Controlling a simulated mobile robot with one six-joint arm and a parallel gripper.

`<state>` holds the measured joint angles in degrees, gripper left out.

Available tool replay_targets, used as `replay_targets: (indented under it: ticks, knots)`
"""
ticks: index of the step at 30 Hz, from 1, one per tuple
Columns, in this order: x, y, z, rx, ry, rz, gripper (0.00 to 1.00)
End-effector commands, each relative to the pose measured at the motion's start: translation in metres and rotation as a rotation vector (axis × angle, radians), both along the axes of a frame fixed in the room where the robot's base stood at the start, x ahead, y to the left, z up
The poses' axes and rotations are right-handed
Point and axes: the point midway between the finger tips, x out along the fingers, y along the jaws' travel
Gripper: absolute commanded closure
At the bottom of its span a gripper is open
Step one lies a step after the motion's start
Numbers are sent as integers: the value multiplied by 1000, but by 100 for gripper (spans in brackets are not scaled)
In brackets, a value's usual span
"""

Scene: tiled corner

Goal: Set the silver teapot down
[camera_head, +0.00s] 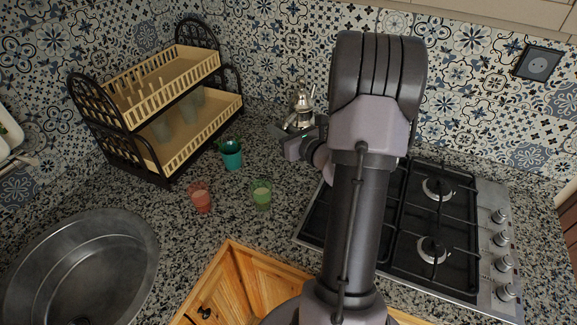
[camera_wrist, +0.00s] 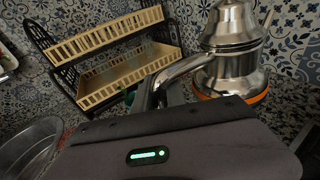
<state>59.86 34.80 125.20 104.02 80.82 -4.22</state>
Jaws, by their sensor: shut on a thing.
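The silver teapot (camera_head: 300,101) is at the back of the counter, near the tiled wall. It looks upright in the head view. In the wrist view the teapot (camera_wrist: 235,50) fills the upper right, and an orange band shows round its base. My gripper (camera_head: 299,131) is just in front of the teapot and is shut on it. In the wrist view my gripper's dark body covers the lower part and hides much of the grip. I cannot tell whether the teapot's base touches the counter.
A two-tier rack (camera_head: 160,105) stands at the left. A teal cup (camera_head: 231,155), a red glass (camera_head: 201,198) and a green glass (camera_head: 262,194) stand on the speckled counter. The sink (camera_head: 85,265) is at lower left, and the gas hob (camera_head: 440,225) is at right, partly behind my arm.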

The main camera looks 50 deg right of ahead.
Motion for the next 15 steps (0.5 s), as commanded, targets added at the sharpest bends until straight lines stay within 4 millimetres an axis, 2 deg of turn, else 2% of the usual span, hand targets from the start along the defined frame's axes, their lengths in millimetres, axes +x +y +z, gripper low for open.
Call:
replay_targets:
  ticks: [6, 15]
  knots:
    - [0, 0, -48, 2, -1, 0, 100]
    - [0, 0, -94, 1, -1, 0, 100]
